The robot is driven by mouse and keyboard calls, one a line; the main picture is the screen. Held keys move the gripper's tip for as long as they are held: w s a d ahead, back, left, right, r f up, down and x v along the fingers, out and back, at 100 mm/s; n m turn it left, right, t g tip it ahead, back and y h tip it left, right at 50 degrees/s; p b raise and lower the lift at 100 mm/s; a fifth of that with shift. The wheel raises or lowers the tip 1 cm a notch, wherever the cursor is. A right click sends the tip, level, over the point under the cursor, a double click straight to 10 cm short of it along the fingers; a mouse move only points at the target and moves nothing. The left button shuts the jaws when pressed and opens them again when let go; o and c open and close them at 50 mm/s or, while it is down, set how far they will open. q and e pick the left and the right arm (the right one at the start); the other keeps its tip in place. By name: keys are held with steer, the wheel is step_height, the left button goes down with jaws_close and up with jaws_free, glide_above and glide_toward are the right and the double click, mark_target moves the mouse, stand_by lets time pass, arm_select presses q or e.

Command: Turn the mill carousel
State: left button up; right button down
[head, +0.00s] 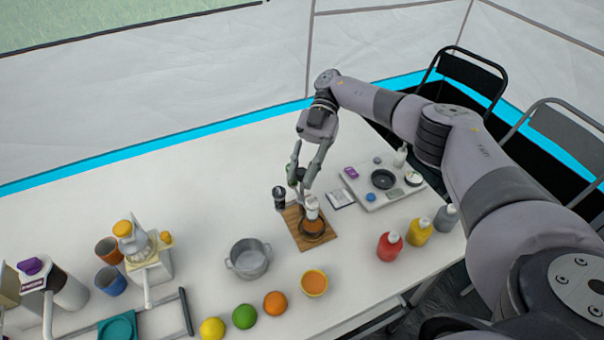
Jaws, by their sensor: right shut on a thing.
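The mill carousel stands on a small wooden board (302,236) in the middle of the white table. A white mill (312,207) stands at its front and a dark mill (279,198) at its left. A dark round ring (314,230) shows in front of the white mill. My right gripper (302,183) reaches down from above with its fingers around the top of the carousel. It is shut on the carousel's upper part, which the fingers partly hide. My left gripper is not in view.
A steel pot (248,258) and an orange bowl (314,283) stand in front. Red (389,246), yellow (418,232) and grey (446,217) bottles stand at the right. A white tray (362,190) with small items lies behind them. The table's back left is clear.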

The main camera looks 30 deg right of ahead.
steer(key=shift+r, duration=0.1)
steer(key=c, duration=1.4)
jaws_free()
step_height(320, 180, up, 10)
steer(key=shift+f, duration=0.1)
